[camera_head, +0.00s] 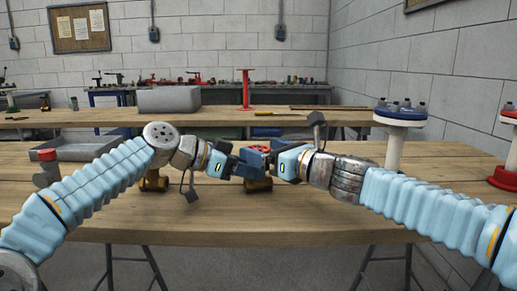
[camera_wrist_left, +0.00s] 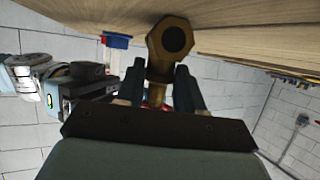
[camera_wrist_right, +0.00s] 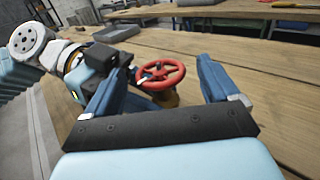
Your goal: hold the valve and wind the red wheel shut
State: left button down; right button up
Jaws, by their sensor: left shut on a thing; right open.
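The brass valve (camera_head: 259,185) is at the middle of the near wooden table, with its red wheel (camera_head: 262,147) on top. My left gripper (camera_head: 246,168) is shut on the valve from the left. In the left wrist view the brass body (camera_wrist_left: 171,42) shows its hexagonal open end between the fingers. My right gripper (camera_head: 272,160) is open at the right of the wheel. In the right wrist view the red wheel (camera_wrist_right: 160,74) lies between and beyond the spread fingers, apparently untouched. The grippers partly hide the valve in the head view.
Another brass piece (camera_head: 153,182) stands behind my left arm. A grey tray (camera_head: 85,147) and a red-topped grey fitting (camera_head: 47,165) are at the left. A blue-and-white flanged post (camera_head: 397,135) stands at the right. The table front is clear.

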jog(key=v, duration=0.9)
jog(key=shift+s, duration=0.2)
jog(key=shift+d, duration=0.1)
jog(key=shift+w+r, duration=0.2)
jog(key=shift+w, duration=0.05)
jog(key=shift+c, duration=1.4)
jog(key=w+d+n+g+y, duration=0.2)
jog(key=w+n+g+y, duration=0.35)
jog(key=g, duration=0.25)
jog(key=shift+h, duration=0.35)
jog(key=x, duration=1.1)
jog(key=shift+s+f, duration=0.1)
jog(key=shift+f, duration=0.25)
